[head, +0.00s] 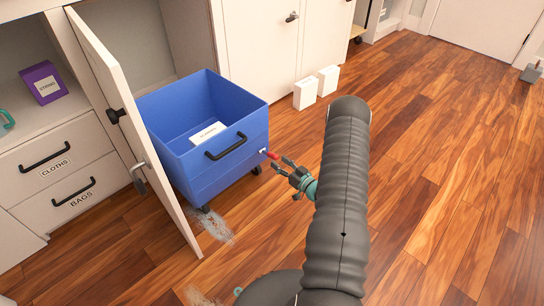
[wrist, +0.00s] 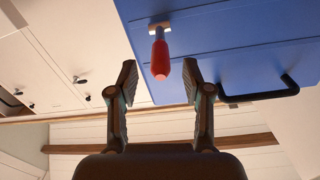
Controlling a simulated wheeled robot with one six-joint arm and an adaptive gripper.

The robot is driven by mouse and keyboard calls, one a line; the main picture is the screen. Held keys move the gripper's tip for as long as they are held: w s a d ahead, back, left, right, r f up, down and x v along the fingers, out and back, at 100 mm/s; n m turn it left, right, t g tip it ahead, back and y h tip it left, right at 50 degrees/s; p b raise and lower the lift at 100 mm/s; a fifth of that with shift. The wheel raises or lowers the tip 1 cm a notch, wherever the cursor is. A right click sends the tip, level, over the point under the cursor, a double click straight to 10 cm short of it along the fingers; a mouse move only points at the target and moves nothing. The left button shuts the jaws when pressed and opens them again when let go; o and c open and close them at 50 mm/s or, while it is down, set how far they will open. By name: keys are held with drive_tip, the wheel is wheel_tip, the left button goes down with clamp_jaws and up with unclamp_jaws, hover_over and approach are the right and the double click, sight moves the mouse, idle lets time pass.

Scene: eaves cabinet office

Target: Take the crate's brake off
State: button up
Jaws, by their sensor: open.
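The blue crate (head: 212,172) stands on castors on the wood floor, partly inside the open cabinet. A black handle (head: 226,147) is on its front face. The brake lever, with a red grip (head: 271,155), sticks out from the crate's front near the right corner. My gripper (head: 285,165) is open, empty and just in front of the lever. In the wrist view the red grip (wrist: 160,60) lies between and beyond my open fingertips (wrist: 160,75), apart from both. The wrist view also shows the crate's blue face (wrist: 225,40) and black handle (wrist: 265,93).
The open cabinet door (head: 130,125) stands close to the crate's left side. Two white boxes (head: 305,94) stand on the floor behind the crate at right. Drawers labelled CLOTHS and BAGS (head: 50,170) are at left. A grey smear (head: 214,224) marks the floor.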

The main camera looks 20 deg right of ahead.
sight(269, 153)
drive_tip(key=x, duration=0.5)
drive_tip(key=shift+w+a, duration=0.15)
drive_tip(key=shift+w, duration=0.2)
clamp_jaws()
